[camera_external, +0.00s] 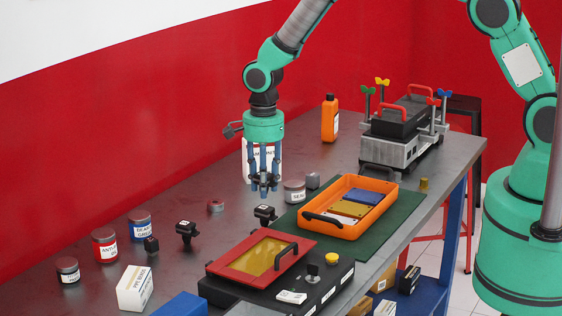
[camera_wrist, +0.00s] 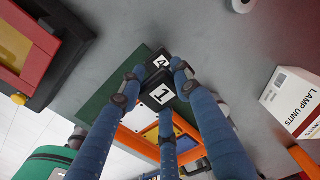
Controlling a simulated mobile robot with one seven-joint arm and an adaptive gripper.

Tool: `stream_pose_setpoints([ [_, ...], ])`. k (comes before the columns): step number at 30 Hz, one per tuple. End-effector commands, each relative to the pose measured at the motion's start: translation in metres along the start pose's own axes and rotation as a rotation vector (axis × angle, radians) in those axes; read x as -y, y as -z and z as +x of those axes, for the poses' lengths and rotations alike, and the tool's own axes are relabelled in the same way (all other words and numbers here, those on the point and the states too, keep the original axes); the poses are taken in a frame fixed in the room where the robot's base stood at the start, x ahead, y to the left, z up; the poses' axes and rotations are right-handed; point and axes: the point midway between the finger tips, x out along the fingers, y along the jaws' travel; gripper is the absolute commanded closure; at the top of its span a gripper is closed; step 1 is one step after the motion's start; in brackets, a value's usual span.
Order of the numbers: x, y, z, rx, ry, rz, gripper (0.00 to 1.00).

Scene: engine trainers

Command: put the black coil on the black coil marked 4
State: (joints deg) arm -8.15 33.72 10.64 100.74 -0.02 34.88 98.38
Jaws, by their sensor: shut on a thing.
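My gripper (camera_external: 264,187) has three blue fingers and hangs above the table, pointing down. In the wrist view its fingers (camera_wrist: 157,96) are shut around a black coil with a white label marked 1 (camera_wrist: 160,96). The fingers partly hide this coil in the external view. The black coil marked 4 (camera_wrist: 158,62) shows just past the held coil in the wrist view, partly covered by it. In the external view, a black coil (camera_external: 265,213) stands on the table below my gripper, with a clear gap between them. Its mark is too small to read there.
Two more black coils (camera_external: 187,230) (camera_external: 151,245) stand to the left. A grey jar (camera_external: 294,192) and an orange tray (camera_external: 329,226) on a green mat (camera_external: 408,209) lie to the right. A red-framed box (camera_external: 225,270) is in front. A white lamp box (camera_wrist: 293,103) stands behind my gripper.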

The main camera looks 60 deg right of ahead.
Motion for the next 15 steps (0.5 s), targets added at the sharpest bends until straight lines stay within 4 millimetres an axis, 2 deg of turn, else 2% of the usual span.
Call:
stream_pose_setpoints([
  [9, 0.0, 0.0, 0.029, 0.0, -0.001, 0.0, 0.98],
  [15, 0.0, 0.0, 0.034, 0.0, 0.002, 0.0, 0.98],
])
